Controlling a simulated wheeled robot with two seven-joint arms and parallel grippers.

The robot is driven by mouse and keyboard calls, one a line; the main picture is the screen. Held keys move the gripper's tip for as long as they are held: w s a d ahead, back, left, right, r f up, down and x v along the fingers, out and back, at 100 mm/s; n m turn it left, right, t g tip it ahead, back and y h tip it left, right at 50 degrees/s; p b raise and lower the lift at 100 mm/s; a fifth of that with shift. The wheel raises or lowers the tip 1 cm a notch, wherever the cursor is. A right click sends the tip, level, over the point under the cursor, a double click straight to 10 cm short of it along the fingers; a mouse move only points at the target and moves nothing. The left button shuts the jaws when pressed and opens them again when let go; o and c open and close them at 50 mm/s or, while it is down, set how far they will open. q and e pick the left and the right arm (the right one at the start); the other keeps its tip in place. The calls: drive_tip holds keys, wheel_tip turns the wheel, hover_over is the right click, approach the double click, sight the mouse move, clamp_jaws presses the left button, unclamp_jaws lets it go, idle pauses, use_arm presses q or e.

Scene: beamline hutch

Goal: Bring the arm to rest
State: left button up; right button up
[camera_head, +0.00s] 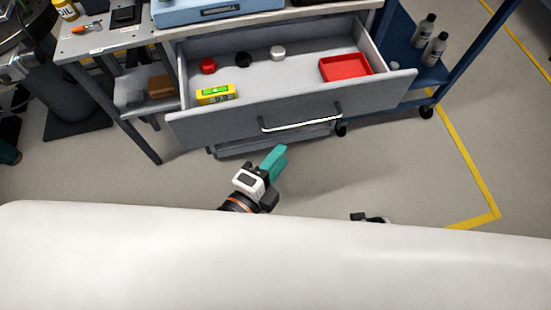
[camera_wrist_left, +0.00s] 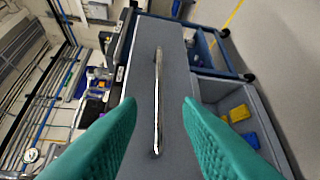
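My left gripper (camera_head: 274,160) has teal fingers and hangs over the floor in front of the open drawer, apart from it in the head view. In the left wrist view its two fingers (camera_wrist_left: 159,103) stand wide apart with nothing between them. The drawer's long handle (camera_wrist_left: 157,100) shows beyond the fingers, and its bright bar (camera_head: 300,123) is on the grey drawer front (camera_head: 225,123) in the head view. The drawer is pulled out. My right gripper's fingers do not show; a small dark part at the lower edge is unclear.
The drawer holds a red lid-like piece (camera_head: 208,65), black and white round pieces, a yellow level (camera_head: 216,94) and a red tray (camera_head: 345,67). A blue cart (camera_head: 405,60) with bottles stands right. Floor in front is clear.

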use_arm(q)
drive_tip(key=shift+s+a, duration=0.1)
drive_tip(key=shift+s, duration=0.1)
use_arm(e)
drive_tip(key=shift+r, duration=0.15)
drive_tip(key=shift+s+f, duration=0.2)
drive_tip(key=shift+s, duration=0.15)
